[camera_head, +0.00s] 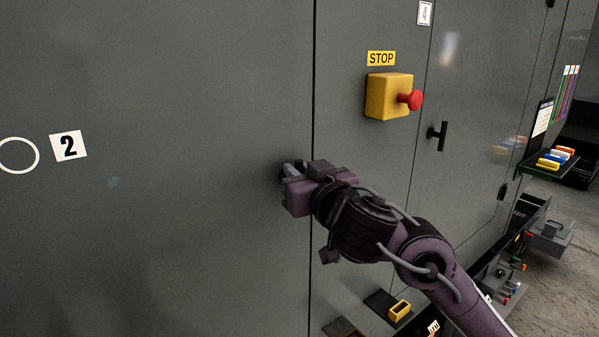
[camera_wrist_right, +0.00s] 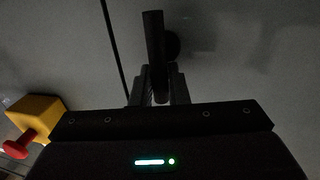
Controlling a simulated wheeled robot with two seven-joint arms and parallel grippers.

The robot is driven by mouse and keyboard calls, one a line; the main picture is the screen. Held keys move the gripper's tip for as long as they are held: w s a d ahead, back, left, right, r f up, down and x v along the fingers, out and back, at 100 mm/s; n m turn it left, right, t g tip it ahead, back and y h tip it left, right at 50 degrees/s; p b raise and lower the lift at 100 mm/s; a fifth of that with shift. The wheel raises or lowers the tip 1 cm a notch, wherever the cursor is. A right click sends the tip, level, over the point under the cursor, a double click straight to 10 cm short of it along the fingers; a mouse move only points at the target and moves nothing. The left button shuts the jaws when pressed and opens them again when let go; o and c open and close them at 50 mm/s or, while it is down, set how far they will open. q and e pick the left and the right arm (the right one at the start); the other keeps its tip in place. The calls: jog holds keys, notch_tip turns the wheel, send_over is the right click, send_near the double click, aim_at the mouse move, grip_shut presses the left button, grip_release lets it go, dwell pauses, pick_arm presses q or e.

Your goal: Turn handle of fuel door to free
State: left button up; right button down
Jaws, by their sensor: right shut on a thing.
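My right gripper (camera_head: 288,170) is at the grey door (camera_head: 200,240), just left of the vertical door seam. In the right wrist view its fingers (camera_wrist_right: 158,88) are shut on a dark bar handle (camera_wrist_right: 154,38), whose far end sticks out beyond the fingertips. A round dark mount shows behind the handle, against the door. In the head view my gripper hides most of this handle. My left gripper is not in view.
A yellow stop box (camera_head: 388,96) with a red button (camera_head: 411,100) stands out from the panel right of the seam. Another dark handle (camera_head: 438,135) is on the door further right. Low right are a shelf with coloured items (camera_head: 557,158) and a yellow-rimmed holder (camera_head: 400,310).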

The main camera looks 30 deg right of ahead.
jog(key=shift+f+n+b, duration=0.15)
jog(key=shift+n+b, duration=0.35)
jog(key=n+b, duration=0.2)
jog(key=n, duration=0.1)
jog(key=a+n+t+y+b, duration=0.1)
jog(key=n+b, duration=0.1)
jog(key=n, duration=0.1)
jog(key=n+b, duration=0.3)
jog(key=n, duration=0.1)
jog(key=shift+s+a+f+t, duration=0.1)
jog(key=shift+a+f+t, duration=0.15)
jog(key=shift+f+t, duration=0.15)
jog(key=n+b, duration=0.1)
jog(key=n+y, duration=0.1)
jog(key=n, duration=0.1)
jog(key=n+b, duration=0.1)
jog(key=n, duration=0.1)
jog(key=shift+a+f+y+b, duration=0.1)
jog(key=shift+f+y+b, duration=0.15)
jog(key=shift+y+b, duration=0.15)
jog(key=shift+f+n+y+b, duration=0.15)
jog(key=shift+n+y+b, duration=0.5)
jog(key=shift+n, duration=1.35)
jog(key=c, duration=1.5)
grip_release()
jog(key=shift+a+f, duration=0.1)
